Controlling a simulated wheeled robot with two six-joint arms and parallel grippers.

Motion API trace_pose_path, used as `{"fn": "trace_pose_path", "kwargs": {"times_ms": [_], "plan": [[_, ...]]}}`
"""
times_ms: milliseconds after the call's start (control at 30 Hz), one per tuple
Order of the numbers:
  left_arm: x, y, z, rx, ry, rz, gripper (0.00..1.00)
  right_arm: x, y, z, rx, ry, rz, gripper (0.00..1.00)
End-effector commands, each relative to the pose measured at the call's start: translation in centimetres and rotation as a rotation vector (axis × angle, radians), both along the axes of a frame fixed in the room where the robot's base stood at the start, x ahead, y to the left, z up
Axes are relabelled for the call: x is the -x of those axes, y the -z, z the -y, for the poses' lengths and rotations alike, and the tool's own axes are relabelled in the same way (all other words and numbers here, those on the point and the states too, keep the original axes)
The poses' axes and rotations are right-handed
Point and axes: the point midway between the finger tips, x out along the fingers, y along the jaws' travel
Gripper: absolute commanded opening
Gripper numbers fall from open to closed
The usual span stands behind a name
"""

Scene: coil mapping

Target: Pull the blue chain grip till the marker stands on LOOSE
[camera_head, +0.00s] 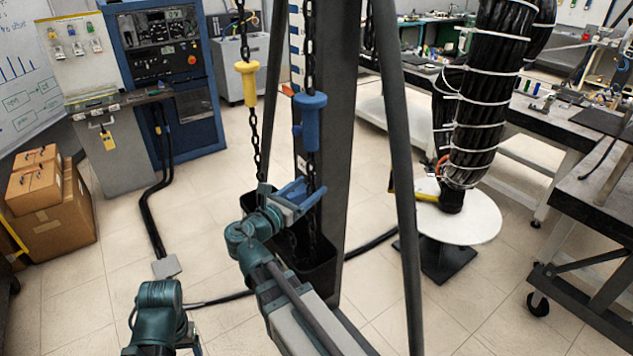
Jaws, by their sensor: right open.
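The blue chain grip (311,122) hangs upright on a dark chain in front of a grey column. A yellow chain grip (247,82) hangs on a second chain to its left and higher. My right gripper (306,194) is open a short way below the blue grip, beside or around its lower chain; I cannot tell which. It does not hold the grip. A small orange marker (287,91) shows at a white and blue scale strip (296,62) on the column. The scale's words are too small to read. My left arm shows at bottom left; its gripper is not in view.
A dark bin (316,277) stands at the column's foot, under the chains. Slanted grey legs flank the column. A thick black cable bundle (483,95) meets a round white table (462,222) at right. Cables cross the floor. Cardboard boxes (62,225) stand at left.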

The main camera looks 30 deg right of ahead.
Motion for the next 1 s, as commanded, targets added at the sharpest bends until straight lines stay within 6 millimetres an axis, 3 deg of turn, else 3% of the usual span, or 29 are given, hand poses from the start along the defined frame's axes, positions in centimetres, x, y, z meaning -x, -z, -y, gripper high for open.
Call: {"fn": "trace_pose_path", "kwargs": {"times_ms": [200,400,600,1000], "plan": [[0.0,0.0,0.0,0.0,0.0,0.0,0.75,1.9,0.0,-4.6,0.0,-0.005,0.0,0.75],[0.0,0.0,0.0,0.0,0.0,0.0,0.75,3.0,0.0,-7.2,0.0,-0.003,0.0,0.75],[0.0,0.0,0.0,0.0,0.0,0.0,0.75,3.4,0.0,-8.2,-0.001,0.0,0.0,0.75],[0.0,0.0,0.0,0.0,0.0,0.0,0.75,3.4,0.0,-8.3,-0.001,0.0,0.0,0.75]]}}
